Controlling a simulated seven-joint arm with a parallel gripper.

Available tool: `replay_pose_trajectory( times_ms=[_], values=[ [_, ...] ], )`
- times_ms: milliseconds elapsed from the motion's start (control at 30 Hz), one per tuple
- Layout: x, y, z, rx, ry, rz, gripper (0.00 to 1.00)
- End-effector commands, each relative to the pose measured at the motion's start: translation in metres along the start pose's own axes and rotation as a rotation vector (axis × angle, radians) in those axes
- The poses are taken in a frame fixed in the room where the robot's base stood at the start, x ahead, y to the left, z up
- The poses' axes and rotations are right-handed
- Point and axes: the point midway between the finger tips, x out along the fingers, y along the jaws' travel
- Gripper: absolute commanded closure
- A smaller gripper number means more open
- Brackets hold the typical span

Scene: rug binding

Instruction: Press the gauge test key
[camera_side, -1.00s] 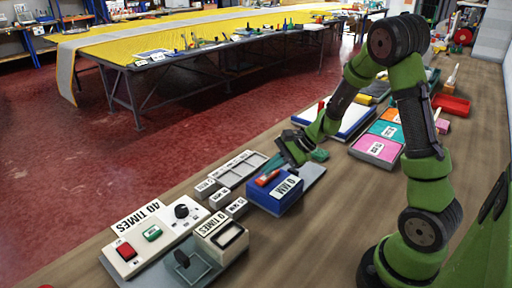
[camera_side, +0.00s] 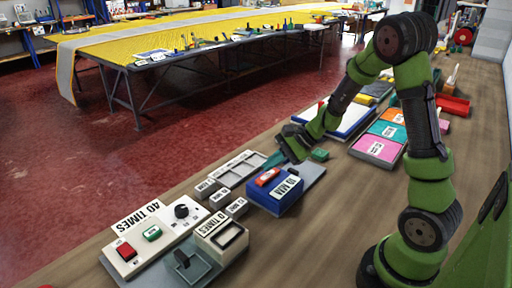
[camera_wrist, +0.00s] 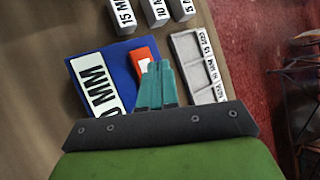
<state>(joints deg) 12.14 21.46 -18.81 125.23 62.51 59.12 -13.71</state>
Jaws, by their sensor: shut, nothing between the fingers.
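The gauge is a blue block (camera_side: 288,199) with a white display plate (camera_side: 286,187) ending in "0 MM"; its leading digit is hard to read. An orange-red key (camera_side: 267,176) lies on its top, and the key also shows in the wrist view (camera_wrist: 144,53), partly covered by my fingers. My gripper (camera_side: 272,161) has teal fingers closed together with nothing between them. In the side view the fingertips are just behind and above the key, seemingly apart from it. In the wrist view my gripper (camera_wrist: 158,64) overlaps the key's right edge; contact there is unclear.
A grey compartment tray (camera_wrist: 196,67) lies right beside the gauge. Small labelled grey blocks (camera_side: 208,187) stand close by. A white panel (camera_side: 154,235) with "40 TIMES" and a "0 TIMES" counter (camera_side: 222,236) are nearer the front. Coloured pads (camera_side: 376,149) lie farther back.

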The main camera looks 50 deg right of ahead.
Motion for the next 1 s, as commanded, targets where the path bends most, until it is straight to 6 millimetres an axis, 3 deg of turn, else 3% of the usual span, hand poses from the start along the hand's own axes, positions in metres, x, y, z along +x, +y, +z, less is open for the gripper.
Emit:
replay_pose_trajectory(
  times_ms=[333, 800, 1000],
  values=[
    [-0.002, -0.002, 0.002, -0.002, -0.001, -0.002, 1.00],
    [-0.032, -0.024, 0.024, -0.002, -0.001, -0.002, 1.00],
    [-0.036, -0.026, 0.026, -0.001, 0.000, -0.001, 1.00]
  ],
)
